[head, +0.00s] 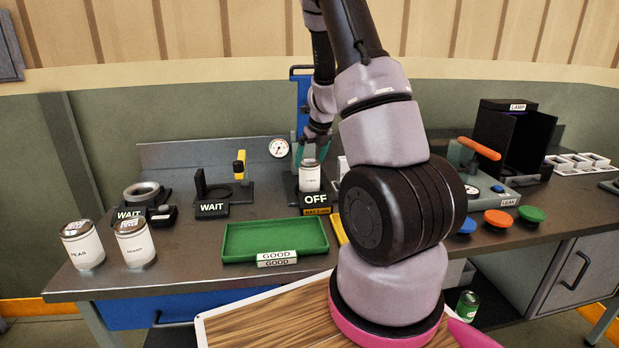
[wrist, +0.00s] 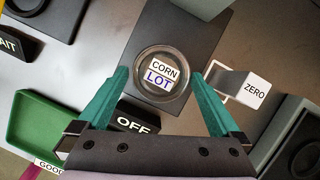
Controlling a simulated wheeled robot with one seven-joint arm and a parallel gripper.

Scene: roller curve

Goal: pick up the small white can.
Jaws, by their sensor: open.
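A small white can (head: 310,178) stands upright on a black stand behind the OFF sign. In the wrist view its round lid (wrist: 160,90) reads CORN LOT and faces the camera. My gripper (head: 311,150) is above the can, pointing down. In the wrist view its teal fingers (wrist: 159,76) are spread, one to each side of the lid, with visible gaps. It is open and holds nothing. How far the fingertips are above or beside the can's rim is hard to tell.
Two white cans (head: 83,246) (head: 134,243) stand at the bench's left front. A green tray (head: 226,243) lies left of the OFF stand (head: 316,200). A ZERO tab (wrist: 256,89) is close by the right finger. Coloured buttons (head: 498,218) sit to the right.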

